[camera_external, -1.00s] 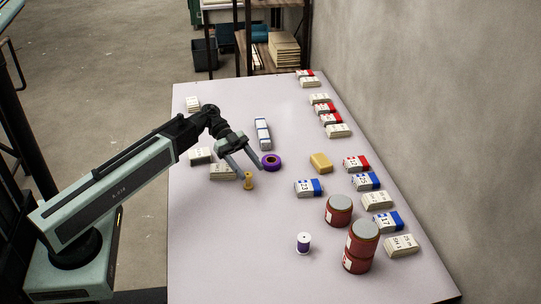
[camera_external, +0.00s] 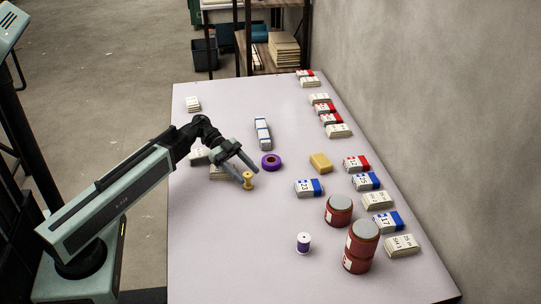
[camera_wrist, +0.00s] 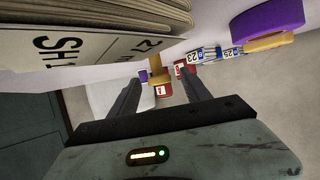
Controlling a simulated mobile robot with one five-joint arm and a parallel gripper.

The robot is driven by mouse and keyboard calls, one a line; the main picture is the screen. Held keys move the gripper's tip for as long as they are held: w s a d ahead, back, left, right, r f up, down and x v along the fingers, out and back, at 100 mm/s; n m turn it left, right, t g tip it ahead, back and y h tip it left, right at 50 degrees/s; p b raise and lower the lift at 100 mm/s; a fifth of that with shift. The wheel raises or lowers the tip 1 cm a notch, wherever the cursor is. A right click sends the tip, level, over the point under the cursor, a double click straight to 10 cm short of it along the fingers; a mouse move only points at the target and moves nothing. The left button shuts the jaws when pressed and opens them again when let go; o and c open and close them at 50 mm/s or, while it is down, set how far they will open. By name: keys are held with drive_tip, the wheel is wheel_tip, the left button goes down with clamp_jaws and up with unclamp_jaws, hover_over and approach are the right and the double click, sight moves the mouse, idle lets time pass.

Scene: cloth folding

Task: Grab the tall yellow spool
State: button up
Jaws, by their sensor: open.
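The tall yellow spool (camera_external: 248,181) stands upright on the pale table. In the external view the fingertips of my gripper (camera_external: 249,174) are right at it, one on its left and one near its upper right. My gripper is open. In the wrist view the yellow spool (camera_wrist: 157,72) shows in the gap between the two fingers (camera_wrist: 161,78), with clear space on both sides. I cannot tell whether either finger touches it.
A stack of labelled cloths (camera_external: 219,172) lies just left of the fingers. A purple tape roll (camera_external: 271,162) lies behind the spool. A purple-and-white spool (camera_external: 303,243) and red cans (camera_external: 338,211) stand nearer the front. The table right around the spool's front is clear.

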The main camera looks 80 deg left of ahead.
drive_tip(key=shift+w+d+f, duration=0.25)
drive_tip(key=shift+w+d, duration=0.15)
drive_tip(key=shift+d, duration=0.1)
clamp_jaws()
drive_tip(key=shift+r, duration=0.1)
